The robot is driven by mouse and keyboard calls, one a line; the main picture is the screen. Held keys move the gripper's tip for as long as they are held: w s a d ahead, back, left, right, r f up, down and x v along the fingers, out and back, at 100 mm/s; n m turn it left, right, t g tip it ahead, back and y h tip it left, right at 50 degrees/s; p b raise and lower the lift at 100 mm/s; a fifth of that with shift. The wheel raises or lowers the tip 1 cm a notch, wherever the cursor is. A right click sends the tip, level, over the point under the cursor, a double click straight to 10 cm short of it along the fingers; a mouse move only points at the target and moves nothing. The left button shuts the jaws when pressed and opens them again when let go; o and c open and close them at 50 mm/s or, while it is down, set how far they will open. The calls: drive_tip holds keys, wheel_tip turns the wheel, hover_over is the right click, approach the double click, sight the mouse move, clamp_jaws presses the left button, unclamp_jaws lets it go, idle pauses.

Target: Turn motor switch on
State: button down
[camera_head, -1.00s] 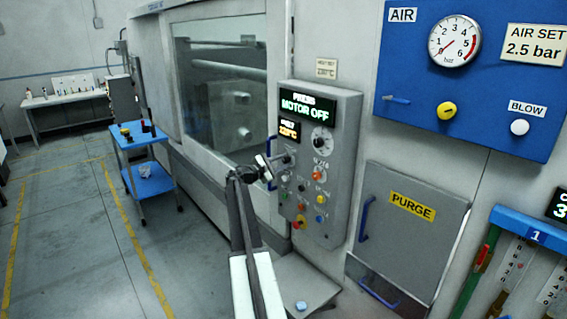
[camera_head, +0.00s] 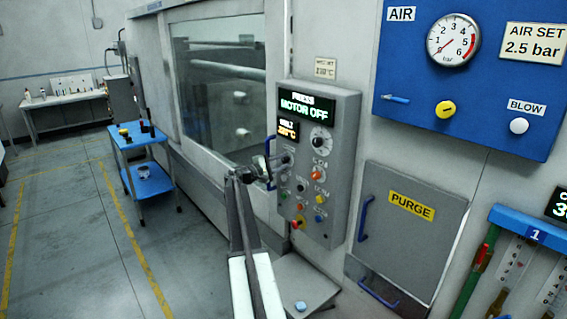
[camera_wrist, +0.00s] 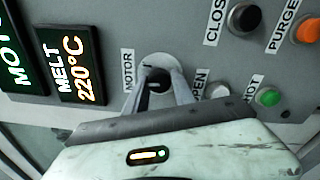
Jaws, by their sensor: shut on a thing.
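The motor switch (camera_wrist: 157,74) is a dark knob on a round pale plate, beside the label MOTOR in the wrist view. My gripper (camera_wrist: 160,88) has its two fingers on either side of the knob and is shut on it. The fingers hide part of the knob, so its exact angle is hard to tell. In the head view my gripper (camera_head: 274,163) reaches the left side of the grey control panel (camera_head: 345,150), and the switch is mostly covered there. The panel's display (camera_head: 306,109) reads PRESS MOTOR OFF.
A black button (camera_wrist: 243,19), an orange button (camera_wrist: 308,31) and a green button (camera_wrist: 268,97) sit near the switch. The melt display (camera_wrist: 72,66) reads 220°C. The purge cover (camera_head: 412,235) with blue handles stands to the right. A blue cart (camera_head: 143,150) stands at left.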

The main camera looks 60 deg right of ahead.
drive_tip(key=m, duration=0.4)
drive_tip(key=shift+a+f+m, duration=0.1)
drive_tip(key=shift+a+m, duration=0.05)
drive_tip(key=shift+m, duration=0.25)
drive_tip(key=shift+m+g, duration=0.3)
drive_tip(key=shift+m, duration=1.7)
drive_tip(key=c, duration=1.1)
unclamp_jaws()
drive_tip(key=shift+o, duration=0.2)
drive_tip(key=v, duration=0.7)
drive_tip(key=shift+a+b, duration=0.3)
drive_tip(key=shift+a, duration=0.05)
drive_tip(key=shift+w, duration=0.2)
